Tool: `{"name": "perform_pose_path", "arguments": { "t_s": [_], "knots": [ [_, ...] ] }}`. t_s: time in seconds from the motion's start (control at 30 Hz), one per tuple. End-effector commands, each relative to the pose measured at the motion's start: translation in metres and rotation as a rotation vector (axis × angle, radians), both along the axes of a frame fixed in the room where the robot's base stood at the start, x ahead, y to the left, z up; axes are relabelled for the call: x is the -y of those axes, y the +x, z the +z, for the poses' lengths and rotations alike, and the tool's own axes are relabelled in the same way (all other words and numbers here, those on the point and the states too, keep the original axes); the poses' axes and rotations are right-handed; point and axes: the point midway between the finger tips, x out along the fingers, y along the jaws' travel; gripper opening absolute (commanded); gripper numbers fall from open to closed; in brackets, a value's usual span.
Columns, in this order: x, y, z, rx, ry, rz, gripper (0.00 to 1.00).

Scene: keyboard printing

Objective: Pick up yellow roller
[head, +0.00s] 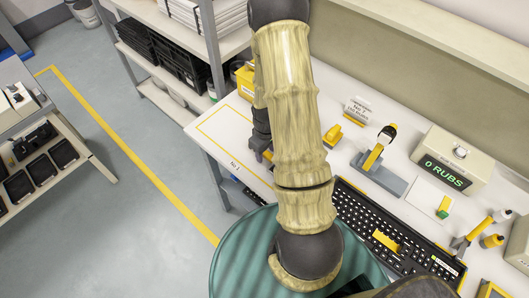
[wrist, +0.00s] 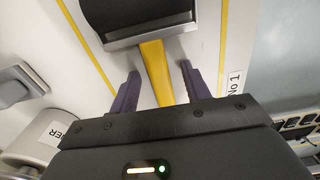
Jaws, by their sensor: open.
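In the wrist view, a roller with a yellow handle (wrist: 156,72) and a wide dark head (wrist: 140,15) lies on the white table with its handle toward me. My gripper (wrist: 157,82) is open, with one dark finger on each side of the handle and a visible gap on both sides. I cannot tell whether the fingers are low enough to be level with the handle. In the head view my gripper (head: 263,154) shows partly behind my arm, over the outlined area marked No 1. My arm hides the roller there.
Another yellow-handled tool (head: 374,156) rests on a grey stand (head: 385,180). A black keyboard (head: 375,222) lies in front, with a yellow piece (head: 386,241) on it. A counter box reading 0 RUBS (head: 452,155) stands behind. A yellow bin (head: 245,82) is at the table's far left.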

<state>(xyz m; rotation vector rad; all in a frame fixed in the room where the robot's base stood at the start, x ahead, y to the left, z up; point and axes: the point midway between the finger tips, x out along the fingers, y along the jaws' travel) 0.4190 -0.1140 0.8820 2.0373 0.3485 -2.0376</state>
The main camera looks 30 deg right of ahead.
Motion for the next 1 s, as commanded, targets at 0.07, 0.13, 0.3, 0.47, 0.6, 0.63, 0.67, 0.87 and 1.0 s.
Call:
{"name": "perform_pose_path", "arguments": {
  "t_s": [0.07, 0.13, 0.3, 0.47, 0.6, 0.63, 0.67, 0.87, 1.0],
  "knots": [
    [0.0, 0.0, 0.0, 0.0, 0.0, 0.0, 0.47],
    [0.0, 0.0, 0.0, 0.0, 0.0, 0.0, 0.47],
    [0.0, 0.0, 0.0, 0.0, 0.0, 0.0, 0.28],
    [0.0, 0.0, 0.0, 0.0, 0.0, 0.0, 0.0],
    [0.0, 0.0, 0.0, 0.0, 0.0, 0.0, 0.0],
    [0.0, 0.0, 0.0, 0.0, 0.0, 0.0, 0.0],
    [0.0, 0.0, 0.0, 0.0, 0.0, 0.0, 0.0],
    [0.0, 0.001, 0.005, 0.002, 0.0, 0.0, 0.0],
    [0.0, 0.001, 0.017, 0.003, -0.001, 0.0, 0.0]
  ]
}}
